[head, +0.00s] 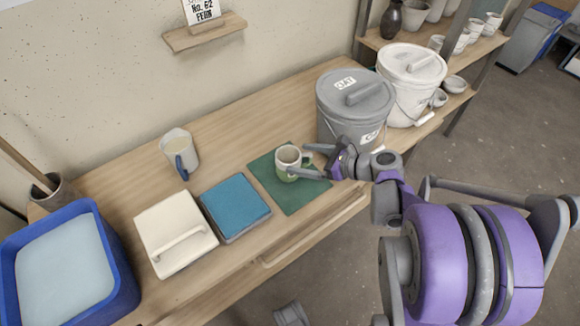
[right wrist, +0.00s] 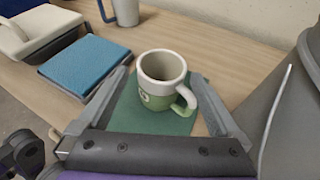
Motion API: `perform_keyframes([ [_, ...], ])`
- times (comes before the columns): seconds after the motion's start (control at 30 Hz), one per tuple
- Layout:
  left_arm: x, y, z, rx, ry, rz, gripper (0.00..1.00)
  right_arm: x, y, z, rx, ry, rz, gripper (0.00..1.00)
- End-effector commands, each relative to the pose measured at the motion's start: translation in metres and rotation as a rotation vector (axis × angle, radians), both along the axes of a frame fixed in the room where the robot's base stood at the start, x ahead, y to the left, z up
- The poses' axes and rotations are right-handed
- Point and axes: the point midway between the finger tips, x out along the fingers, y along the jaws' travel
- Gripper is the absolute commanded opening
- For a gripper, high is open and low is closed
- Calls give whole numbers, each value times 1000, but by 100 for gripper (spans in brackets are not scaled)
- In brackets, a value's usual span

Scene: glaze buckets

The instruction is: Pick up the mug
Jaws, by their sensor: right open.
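The mug (head: 287,162) is white above and green below, and stands upright on a dark green mat (head: 295,202) on the wooden bench. In the right wrist view the mug (right wrist: 160,82) shows its open top, a pale mark on its green band and its handle at the lower right. My right gripper (head: 308,162) is open and reaches in from the right. Its fingers lie on either side of the mug's handle side. I cannot tell whether they touch the mug.
A grey lidded bucket (head: 352,108) stands close behind the right gripper, with a white bucket (head: 410,82) beyond. Left of the mat are a blue pad (head: 236,206), a cream box (head: 174,232), a blue-handled jug (head: 178,150) and a blue tub (head: 128,285).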

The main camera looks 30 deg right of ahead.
Motion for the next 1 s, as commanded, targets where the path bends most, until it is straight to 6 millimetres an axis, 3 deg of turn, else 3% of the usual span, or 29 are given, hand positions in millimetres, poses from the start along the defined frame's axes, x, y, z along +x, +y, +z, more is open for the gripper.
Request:
perform_keyframes([
  [0.3, 2, 0, -17, 0, 6, 0, 0, 36, 18, -21, -1, 1, 4, 100],
  [0.63, 2, 0, -17, 0, 6, 0, 0, 40, 20, -22, -2, 0, 2, 98],
  [1.0, 2, 0, -17, 0, 6, 0, 0, 40, 20, -22, -2, 0, 2, 32],
])
